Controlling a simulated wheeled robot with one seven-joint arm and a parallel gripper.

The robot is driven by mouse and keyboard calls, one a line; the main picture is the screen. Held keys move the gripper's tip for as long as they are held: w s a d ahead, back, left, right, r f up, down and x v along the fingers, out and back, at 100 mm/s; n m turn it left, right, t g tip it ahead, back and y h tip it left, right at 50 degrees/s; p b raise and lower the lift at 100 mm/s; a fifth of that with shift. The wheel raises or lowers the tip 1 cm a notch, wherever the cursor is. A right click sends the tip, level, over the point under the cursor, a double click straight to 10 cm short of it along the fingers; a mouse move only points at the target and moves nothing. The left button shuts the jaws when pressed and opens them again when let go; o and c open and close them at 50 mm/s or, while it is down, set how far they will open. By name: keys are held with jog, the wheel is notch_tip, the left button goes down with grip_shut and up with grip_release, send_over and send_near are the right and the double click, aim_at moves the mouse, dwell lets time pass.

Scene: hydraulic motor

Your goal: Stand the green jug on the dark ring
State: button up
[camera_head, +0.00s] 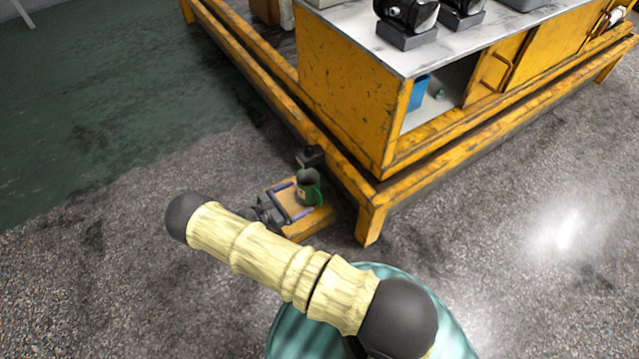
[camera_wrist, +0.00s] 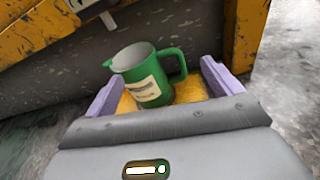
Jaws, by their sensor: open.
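The green jug (camera_head: 309,188) stands upright on a small yellow-orange platform (camera_head: 318,220). In the wrist view the jug (camera_wrist: 148,80) shows a pale label, a spout at the left and a handle at the right. My gripper (camera_head: 301,197) is open, with its two purple fingers pointing toward the jug. In the wrist view, one finger lies on each side of the jug, with visible gaps, and the jug is not gripped. I cannot make out the dark ring for certain in either view.
A worn yellow metal frame (camera_head: 372,212) and cabinet (camera_head: 345,95) stand close behind and to the right. Black motor parts (camera_head: 407,20) sit on the cabinet top. The floor at left is clear.

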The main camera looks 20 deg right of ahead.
jog(key=s+d+r+m+y, duration=0.1)
jog(key=s+r+m+y, duration=0.4)
jog(key=r, duration=0.5)
jog(key=s+d+r+m+g+y, duration=0.1)
jog(key=s+r+m+y, duration=0.4)
jog(key=r, duration=0.6)
jog(key=s+d+r+m+g+y, duration=0.1)
jog(key=s+r+m+y, duration=0.4)
jog(key=s+r+m, duration=0.3)
notch_tip(320, 180, up, 3)
jog(key=shift+d+f+m, duration=0.2)
jog(key=shift+d+m, duration=0.2)
jog(key=shift+m, duration=0.8)
notch_tip(320, 180, up, 18)
jog(key=p, duration=1.8)
